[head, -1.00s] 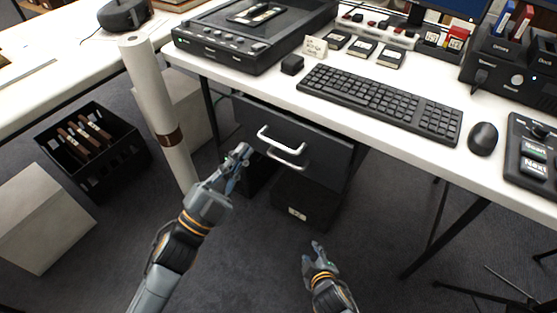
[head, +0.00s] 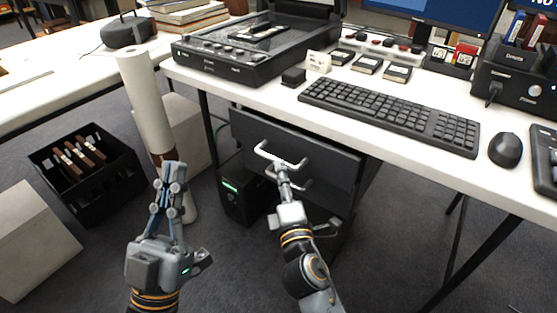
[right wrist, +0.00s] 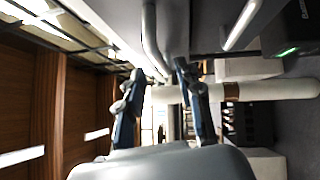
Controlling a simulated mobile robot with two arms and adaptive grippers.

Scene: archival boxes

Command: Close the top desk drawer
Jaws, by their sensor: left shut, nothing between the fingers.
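The top drawer (head: 325,160) is a dark front under the white desk, with a pale bar handle (head: 262,150). It seems to stand out a little from the desk; how far I cannot tell. A second bar handle (head: 305,185) shows just below. My right gripper (head: 282,168) is at the upper handle, partly covering it. In the right wrist view my right gripper (right wrist: 157,82) has its fingers apart, with a handle bar (right wrist: 150,35) just beyond their tips; contact is unclear. My left gripper (head: 170,172) is shut and empty, left of the drawer, in front of the white roll.
The desk (head: 420,165) carries a keyboard (head: 390,112), a mouse (head: 506,150) and a scanner (head: 250,50). A white roll (head: 145,100) stands upright left of the drawers. A black crate (head: 90,185) and a black box with a green light (head: 235,195) are on the floor.

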